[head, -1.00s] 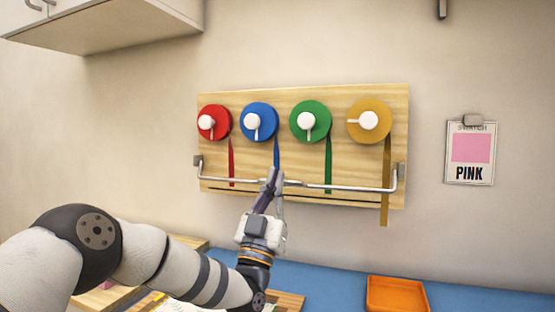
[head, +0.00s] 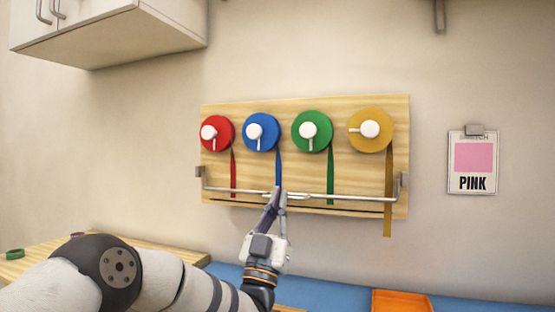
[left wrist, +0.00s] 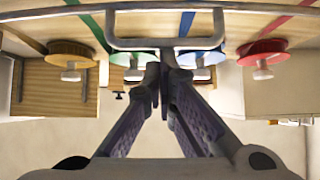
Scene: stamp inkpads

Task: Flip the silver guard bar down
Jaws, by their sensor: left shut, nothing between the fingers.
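The silver guard bar (head: 350,197) runs across the lower part of a wooden board, in front of the hanging ribbons, between two grey end brackets. Its U-shaped handle (head: 300,196) near the middle also shows in the left wrist view (left wrist: 165,43). My left gripper (head: 279,192) is shut and empty, with its fingertips at this handle. In the left wrist view, the fingertips (left wrist: 165,62) lie close beside the handle's crosspiece; I cannot tell whether they touch it. My right gripper is not in view.
The board (head: 230,112) holds red (head: 222,122), blue (head: 262,117), green (head: 323,130) and yellow (head: 372,115) ribbon spools with white knobs. A pink swatch card (head: 473,160) hangs right. An orange tray (head: 400,301) sits below on the blue surface. A cabinet (head: 120,35) overhangs upper left.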

